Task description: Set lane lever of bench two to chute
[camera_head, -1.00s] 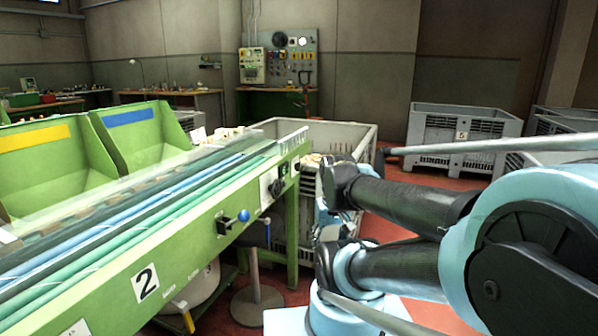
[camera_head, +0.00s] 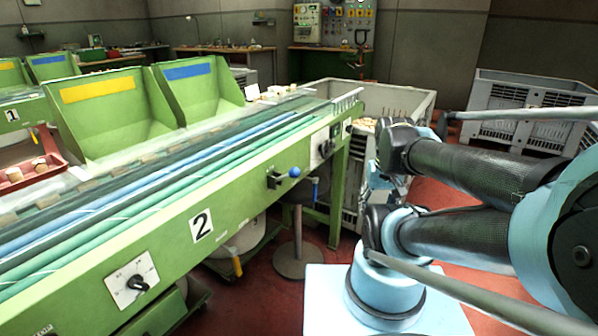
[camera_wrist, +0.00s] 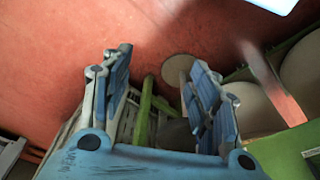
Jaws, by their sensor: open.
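Bench two is the long green bench (camera_head: 255,192) with a white "2" plate (camera_head: 201,226) on its front rail. A lever with a blue ball knob (camera_head: 294,172) sticks out from a dark mount on that rail, right of the plate; the ball is at the mount's right. I cannot read any lane marking beside it. My gripper (camera_wrist: 163,92) shows in the wrist view with its two blue-grey fingers apart and nothing between them. It points over red floor, with green bench parts at the right. In the head view its fingertips cannot be made out.
A black knob on a white plate (camera_head: 132,280) is at the rail's near end; another dial plate (camera_head: 322,146) is near its far end. A round-footed stand (camera_head: 297,259) is below the lever. A grey crate (camera_head: 420,103) stands behind the bench end.

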